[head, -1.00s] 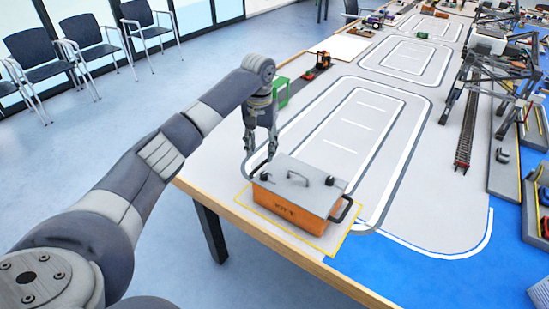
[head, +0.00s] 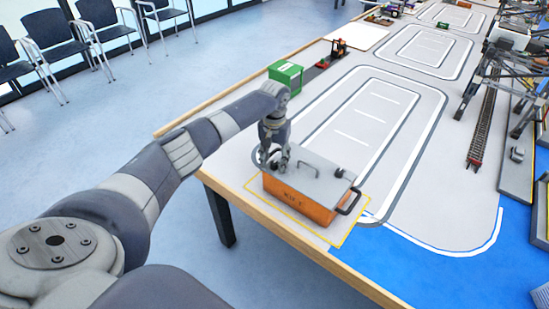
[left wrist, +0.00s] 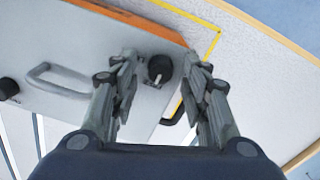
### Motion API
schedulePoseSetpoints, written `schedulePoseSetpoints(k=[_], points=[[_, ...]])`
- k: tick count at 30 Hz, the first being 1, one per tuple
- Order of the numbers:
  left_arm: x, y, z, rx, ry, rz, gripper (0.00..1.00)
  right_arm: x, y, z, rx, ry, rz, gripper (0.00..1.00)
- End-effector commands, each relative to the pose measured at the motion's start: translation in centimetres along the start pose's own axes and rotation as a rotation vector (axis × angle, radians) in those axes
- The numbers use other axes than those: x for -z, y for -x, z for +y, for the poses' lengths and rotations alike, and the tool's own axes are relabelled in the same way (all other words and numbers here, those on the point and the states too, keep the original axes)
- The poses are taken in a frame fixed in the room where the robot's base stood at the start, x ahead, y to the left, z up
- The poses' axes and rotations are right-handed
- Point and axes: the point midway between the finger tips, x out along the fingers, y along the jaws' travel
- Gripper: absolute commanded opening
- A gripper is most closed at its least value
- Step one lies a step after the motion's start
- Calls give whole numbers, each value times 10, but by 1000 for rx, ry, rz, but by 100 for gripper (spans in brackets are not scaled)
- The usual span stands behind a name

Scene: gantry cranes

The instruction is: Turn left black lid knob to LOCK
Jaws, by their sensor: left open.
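The orange box (head: 300,203) with a grey lid (head: 322,186) stands on the table's near corner. The left black lid knob (left wrist: 159,67) shows in the left wrist view with a pale pointer mark; in the head view my gripper covers it. The right black knob (head: 339,172) shows at the lid's other end, and in the left wrist view (left wrist: 8,88) at the left edge. My left gripper (head: 275,162) is over the lid's left end, open, with its fingers (left wrist: 161,62) on either side of the left knob. Contact cannot be told. My right gripper is not in view.
A lid handle (head: 308,168) rises between the knobs, and a dark side handle (head: 350,202) sticks out at right. A green box (head: 286,75) stands behind my forearm. The grey track mat (head: 420,205) to the right is mostly clear.

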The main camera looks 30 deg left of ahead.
Motion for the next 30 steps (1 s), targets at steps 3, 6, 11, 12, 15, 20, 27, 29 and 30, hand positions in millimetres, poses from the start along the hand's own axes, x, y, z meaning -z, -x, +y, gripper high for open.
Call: schedulePoseSetpoints(k=[3, 6, 11, 12, 15, 20, 27, 29, 30], points=[[0, -1, 0, 0, 0, 0, 42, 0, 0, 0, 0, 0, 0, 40], [0, -1, 0, 0, 0, 0, 42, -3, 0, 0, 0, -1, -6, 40], [0, 0, 0, 0, 0, 0, 8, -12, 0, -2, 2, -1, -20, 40], [0, 0, 0, 0, 0, 0, 0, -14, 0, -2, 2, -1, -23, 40], [0, 0, 0, 0, 0, 0, 0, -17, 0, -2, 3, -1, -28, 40], [0, 0, 0, 0, -7, 0, 0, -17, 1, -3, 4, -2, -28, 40], [0, 1, 0, -1, -81, -2, 0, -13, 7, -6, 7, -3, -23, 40], [0, 1, 1, -1, -117, -2, 0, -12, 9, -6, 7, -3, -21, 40], [0, 1, 1, -1, -145, -2, 0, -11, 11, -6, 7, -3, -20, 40]])
